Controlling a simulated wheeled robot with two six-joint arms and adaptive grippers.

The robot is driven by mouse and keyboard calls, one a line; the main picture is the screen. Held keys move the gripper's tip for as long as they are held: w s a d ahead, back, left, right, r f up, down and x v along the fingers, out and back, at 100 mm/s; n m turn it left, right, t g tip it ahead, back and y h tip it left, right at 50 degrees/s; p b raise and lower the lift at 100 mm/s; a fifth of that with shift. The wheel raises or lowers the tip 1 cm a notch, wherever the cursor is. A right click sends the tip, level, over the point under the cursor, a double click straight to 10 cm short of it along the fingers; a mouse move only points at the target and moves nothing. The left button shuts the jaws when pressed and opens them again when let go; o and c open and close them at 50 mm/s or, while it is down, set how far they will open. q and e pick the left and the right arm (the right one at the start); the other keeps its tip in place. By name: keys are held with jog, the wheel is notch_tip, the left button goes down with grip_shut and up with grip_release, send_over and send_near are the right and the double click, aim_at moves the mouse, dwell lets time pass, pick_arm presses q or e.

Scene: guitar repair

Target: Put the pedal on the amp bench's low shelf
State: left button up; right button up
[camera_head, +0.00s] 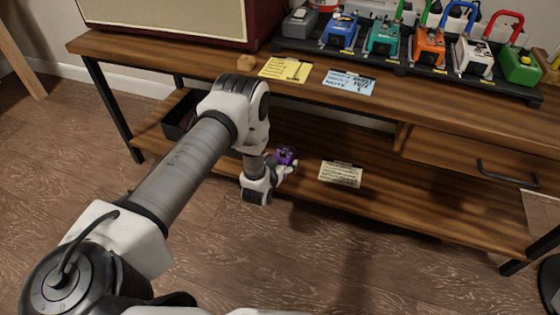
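A small purple pedal (286,154) is at the low shelf (420,212) of the wooden amp bench, left of a cream note card. My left arm reaches in from the left and under the bench top. My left gripper (286,168) is right at the pedal's near side, and its fingers seem to touch it. The fingers are small and partly hidden, so I cannot tell whether they are shut on the pedal, or whether the pedal rests on the shelf boards. My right gripper is not in view.
A cream card (341,174) lies on the low shelf, with bare shelf to its right. A dark bin (180,117) stands at the shelf's left. Above are an amp (170,18), a board of several coloured pedals (430,48), and a drawer (470,160).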

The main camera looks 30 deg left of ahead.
pick_arm(q)
jog(key=shift+r, duration=0.25)
jog(key=s+d+r+g+h+p, duration=0.1)
jog(key=s+d+g, duration=0.3)
jog(key=s, duration=0.8)
jog(key=s+d+r+m+g+h+p, duration=0.1)
jog(key=s+d+g+p, duration=0.2)
jog(key=s, duration=1)
jog(key=s+d+r+m+g+h+p, duration=0.1)
jog(key=s+d+g, duration=0.5)
jog(key=s, duration=0.6)
jog(key=shift+s+d+r+p, duration=0.25)
jog(key=shift+d+r+p, duration=0.25)
jog(key=shift+d+p, duration=0.1)
jog(key=shift+a, duration=0.1)
